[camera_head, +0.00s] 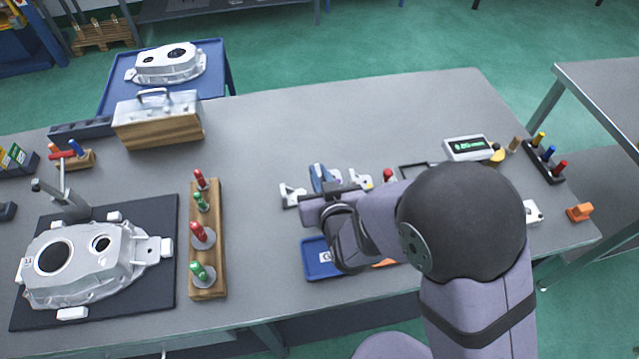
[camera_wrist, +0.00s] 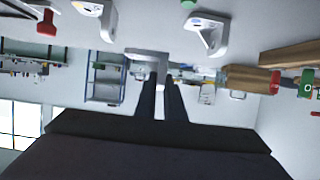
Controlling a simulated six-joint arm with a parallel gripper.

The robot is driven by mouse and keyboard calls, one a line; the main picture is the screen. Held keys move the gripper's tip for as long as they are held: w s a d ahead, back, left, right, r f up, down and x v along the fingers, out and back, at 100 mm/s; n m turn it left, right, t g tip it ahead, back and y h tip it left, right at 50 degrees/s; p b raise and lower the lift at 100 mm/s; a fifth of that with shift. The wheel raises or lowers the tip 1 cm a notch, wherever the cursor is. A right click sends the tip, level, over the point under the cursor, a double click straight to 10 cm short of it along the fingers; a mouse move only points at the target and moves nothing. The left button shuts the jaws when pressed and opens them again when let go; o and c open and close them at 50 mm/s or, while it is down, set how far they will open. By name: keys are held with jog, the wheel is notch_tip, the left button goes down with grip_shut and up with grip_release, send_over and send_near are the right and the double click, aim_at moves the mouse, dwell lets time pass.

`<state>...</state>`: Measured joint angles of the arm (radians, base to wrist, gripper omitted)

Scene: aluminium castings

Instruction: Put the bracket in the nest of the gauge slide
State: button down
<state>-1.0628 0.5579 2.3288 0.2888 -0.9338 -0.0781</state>
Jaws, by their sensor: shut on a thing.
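My gripper (camera_wrist: 161,82) is shut on the bracket (camera_wrist: 147,53), a light grey angled piece at the fingertips in the wrist view. In the head view my gripper (camera_head: 335,190) is over the middle of the bench, and its wrist hides most of the held bracket. Two small white castings stand on either side of the gripper, one at left (camera_head: 292,195) and one at right (camera_head: 360,180). They also show at the top of the wrist view, left (camera_wrist: 90,12) and right (camera_wrist: 208,33). I cannot clearly pick out the gauge slide or its nest.
A blue part (camera_head: 321,177) stands just behind my gripper. A blue tray (camera_head: 318,268) lies in front, partly behind my arm. A wooden rack (camera_head: 209,270) with red and green plug gauges stands left. A display box (camera_head: 467,147) stands back right.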

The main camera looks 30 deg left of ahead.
aim_at(320, 174)
jog(key=shift+r, duration=1.8)
